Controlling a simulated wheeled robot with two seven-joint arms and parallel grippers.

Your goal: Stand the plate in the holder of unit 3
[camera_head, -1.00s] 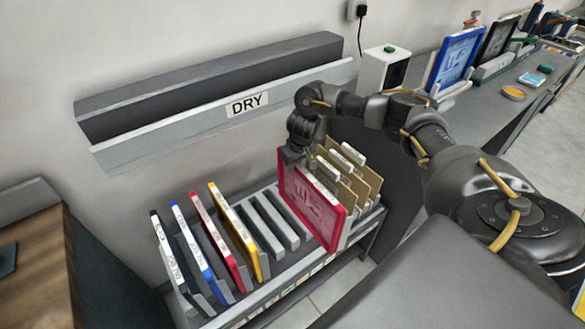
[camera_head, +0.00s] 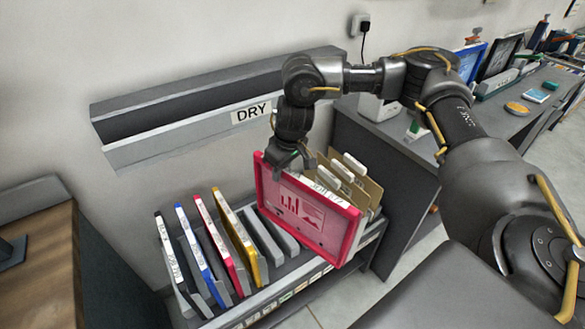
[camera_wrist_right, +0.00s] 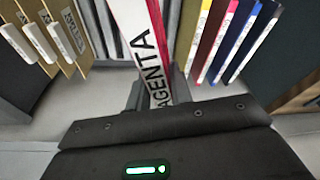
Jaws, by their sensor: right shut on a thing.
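My right gripper (camera_head: 290,158) is shut on the top edge of a red-framed plate (camera_head: 325,243) with a pale drawing on its pink face. In the right wrist view the plate (camera_wrist_right: 143,35) stands between my fingers (camera_wrist_right: 153,96), and its white edge label ends in "AGENTA". The plate is over the right part of the rack, in front of the brown cards; whether its lower edge is clear of the slots I cannot tell. On the far bench, a blue plate (camera_head: 472,62) and a black plate (camera_head: 499,59) stand upright. I cannot make out which holder is unit 3. My left gripper is out of view.
The rack (camera_head: 283,293) holds black, blue, red and yellow plates (camera_head: 236,238) at its left, with empty slots (camera_head: 268,238) beside them. Brown cards (camera_head: 365,188) stand at its right. A shelf marked DRY (camera_head: 195,137) is on the wall. A wooden surface (camera_head: 40,265) lies at left.

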